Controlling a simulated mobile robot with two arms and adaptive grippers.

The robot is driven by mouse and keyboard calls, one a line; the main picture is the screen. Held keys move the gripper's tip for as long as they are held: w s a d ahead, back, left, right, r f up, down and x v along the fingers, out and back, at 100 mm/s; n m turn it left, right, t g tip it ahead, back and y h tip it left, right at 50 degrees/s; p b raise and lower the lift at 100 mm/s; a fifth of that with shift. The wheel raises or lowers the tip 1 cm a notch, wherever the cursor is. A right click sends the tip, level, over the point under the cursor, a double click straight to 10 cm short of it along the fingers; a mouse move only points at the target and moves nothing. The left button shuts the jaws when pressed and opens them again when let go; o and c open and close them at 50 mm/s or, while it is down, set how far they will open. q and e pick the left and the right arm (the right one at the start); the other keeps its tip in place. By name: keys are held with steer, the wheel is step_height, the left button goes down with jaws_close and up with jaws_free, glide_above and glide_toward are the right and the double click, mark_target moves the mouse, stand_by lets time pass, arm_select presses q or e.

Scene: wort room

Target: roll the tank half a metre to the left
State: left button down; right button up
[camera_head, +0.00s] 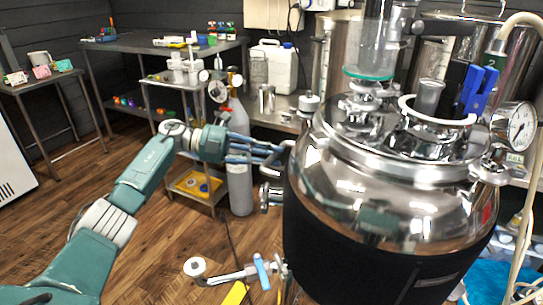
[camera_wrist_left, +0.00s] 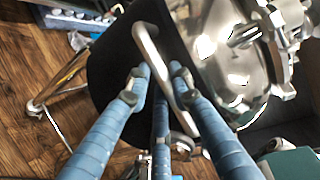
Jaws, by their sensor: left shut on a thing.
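The tank (camera_head: 335,245) is a large steel vessel with a shiny domed top and a black jacket, standing at the right in the head view. It also fills much of the left wrist view (camera_wrist_left: 112,72). My left arm reaches in from the left, and my left gripper (camera_head: 277,154) is at the tank's left side. In the left wrist view, its blue fingers (camera_wrist_left: 159,74) are shut on the tank's bent metal handle (camera_wrist_left: 150,48). My right gripper is not in view. The tank's feet are mostly hidden in the head view.
A grey gas cylinder (camera_head: 239,165) stands on the floor left of the tank. A small shelf cart (camera_head: 196,192) and a steel table (camera_head: 130,43) are behind it. A valve arm (camera_head: 235,274) sticks out low on the tank's left. Wooden floor is clear at the lower left.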

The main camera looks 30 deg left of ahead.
arm_select(q)
steer(key=shift+d+f, duration=0.15)
steer(key=shift+d, duration=0.05)
steer(key=c, duration=1.6)
jaws_free()
steer(key=shift+w+d, duration=0.1)
steer(key=shift+w, duration=0.05)
steer(key=shift+o, duration=0.4)
steer(key=shift+w+d, duration=0.15)
steer(key=shift+d, duration=0.05)
steer(key=v, duration=1.2)
steer(key=shift+a, duration=0.1)
